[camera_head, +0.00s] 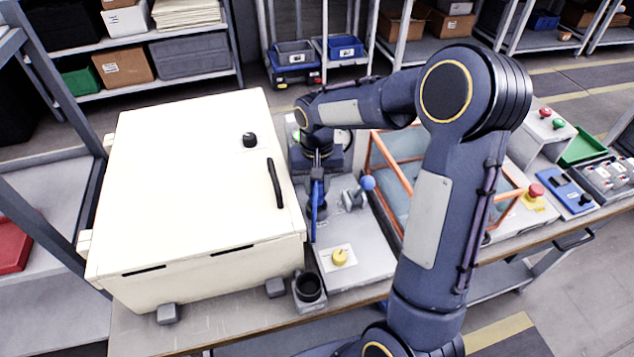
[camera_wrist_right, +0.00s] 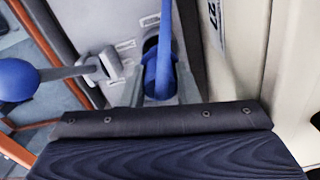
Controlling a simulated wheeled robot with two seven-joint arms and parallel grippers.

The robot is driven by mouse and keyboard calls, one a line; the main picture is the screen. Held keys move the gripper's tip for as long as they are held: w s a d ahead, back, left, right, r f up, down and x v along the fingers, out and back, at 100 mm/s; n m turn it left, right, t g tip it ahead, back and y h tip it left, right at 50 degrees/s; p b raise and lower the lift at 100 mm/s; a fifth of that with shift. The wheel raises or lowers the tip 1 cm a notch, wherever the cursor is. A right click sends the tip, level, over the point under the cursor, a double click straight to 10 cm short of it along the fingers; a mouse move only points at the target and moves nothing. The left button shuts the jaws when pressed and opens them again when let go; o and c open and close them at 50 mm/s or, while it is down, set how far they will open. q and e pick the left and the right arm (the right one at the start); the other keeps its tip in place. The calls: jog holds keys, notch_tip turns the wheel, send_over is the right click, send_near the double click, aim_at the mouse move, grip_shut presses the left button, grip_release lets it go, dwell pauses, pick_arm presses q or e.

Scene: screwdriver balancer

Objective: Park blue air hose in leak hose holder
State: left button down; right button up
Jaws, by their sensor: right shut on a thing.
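The blue air hose (camera_head: 315,209) shows in the head view as a narrow blue strip below my right gripper (camera_head: 317,175), beside the white cabinet. My right gripper is shut on it. In the wrist view the hose (camera_wrist_right: 165,45) runs between the grey fingers of the right gripper (camera_wrist_right: 160,88), with a wider blue part at the fingers. A dark round cup (camera_head: 309,288) in a grey block stands at the front edge of the bench; I cannot tell if it is the leak hose holder. My left gripper is not in view.
The white cabinet (camera_head: 190,190) stands left of the gripper. A valve with a blue ball knob (camera_head: 367,183) is close on its right; the knob also shows in the wrist view (camera_wrist_right: 17,80). A yellow knob (camera_head: 339,257) sits in front. An orange-framed box (camera_head: 377,153) is farther right.

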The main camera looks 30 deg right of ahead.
aim_at(317, 195)
jog(key=shift+f+b, duration=1.6)
jog(key=shift+f, duration=0.5)
jog(key=o, duration=1.2)
jog(key=shift+c, duration=0.2)
notch_tip(317, 195, up, 8)
jog(key=shift+f, duration=0.1)
